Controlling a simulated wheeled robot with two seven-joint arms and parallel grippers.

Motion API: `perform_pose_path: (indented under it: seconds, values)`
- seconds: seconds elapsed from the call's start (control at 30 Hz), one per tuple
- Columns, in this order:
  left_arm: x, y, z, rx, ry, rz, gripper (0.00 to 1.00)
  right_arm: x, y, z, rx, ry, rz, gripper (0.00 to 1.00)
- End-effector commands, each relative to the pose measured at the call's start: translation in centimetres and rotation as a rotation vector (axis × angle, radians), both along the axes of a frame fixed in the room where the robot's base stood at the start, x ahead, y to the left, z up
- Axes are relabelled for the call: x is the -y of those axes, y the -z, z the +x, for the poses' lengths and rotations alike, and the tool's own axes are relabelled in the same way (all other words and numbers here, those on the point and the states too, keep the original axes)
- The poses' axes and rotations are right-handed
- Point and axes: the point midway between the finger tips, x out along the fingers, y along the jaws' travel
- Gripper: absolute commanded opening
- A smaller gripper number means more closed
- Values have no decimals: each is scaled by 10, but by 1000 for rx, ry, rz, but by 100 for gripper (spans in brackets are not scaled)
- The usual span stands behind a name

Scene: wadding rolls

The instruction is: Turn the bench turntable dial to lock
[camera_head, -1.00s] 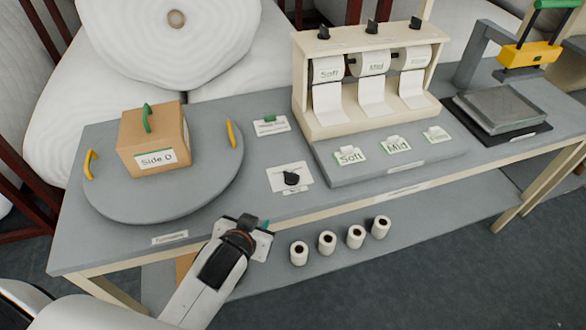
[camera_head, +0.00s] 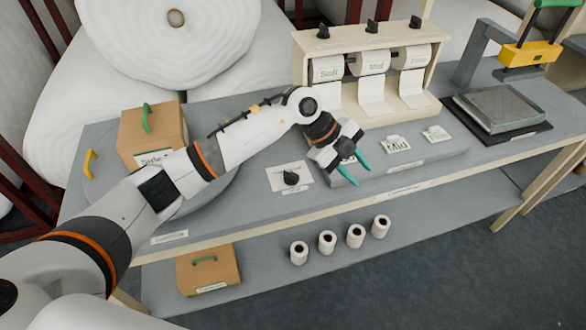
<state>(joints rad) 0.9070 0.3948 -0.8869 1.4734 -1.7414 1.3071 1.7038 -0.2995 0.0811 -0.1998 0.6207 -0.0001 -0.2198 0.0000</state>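The dial is a black knob (camera_head: 291,178) on a white plate on the bench, right of the grey turntable (camera_head: 105,199). Its label is too small to read, and I cannot tell which setting it points to. My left gripper (camera_head: 357,172) hangs to the right of the dial, near the front of the raised sample step. Its two teal fingertips are apart with nothing between them, and it does not touch the dial. My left arm crosses in front of the turntable and hides much of it. My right gripper is not in view.
A cardboard box (camera_head: 165,123) with a green handle sits on the turntable. A wooden dispenser (camera_head: 299,78) with several rolls stands behind my gripper. A press (camera_head: 520,55) stands at right. Several small rolls (camera_head: 327,243) and another box (camera_head: 208,275) lie on the lower shelf.

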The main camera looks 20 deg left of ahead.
Motion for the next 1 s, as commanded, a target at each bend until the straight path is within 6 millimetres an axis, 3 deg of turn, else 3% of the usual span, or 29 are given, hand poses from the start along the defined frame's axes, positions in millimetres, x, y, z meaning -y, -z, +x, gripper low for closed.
perform_pose_path:
  seconds: [0.03, 0.1, 0.2, 0.3, 0.47, 1.0]
  values:
    - [-31, 2, 15, -25, -47, 159, 34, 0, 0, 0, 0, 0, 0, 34]
    - [-72, 2, 28, -67, -128, 354, 34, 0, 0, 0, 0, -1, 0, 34]
    - [-118, -6, 39, -110, -241, 553, 34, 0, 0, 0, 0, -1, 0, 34]
    - [-145, -14, 44, -135, -316, 665, 34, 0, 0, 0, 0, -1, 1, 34]
    - [-157, -7, 44, -152, -350, 713, 34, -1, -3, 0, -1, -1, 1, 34]
    - [-154, 89, 44, -150, -344, 707, 34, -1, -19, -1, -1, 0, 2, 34]
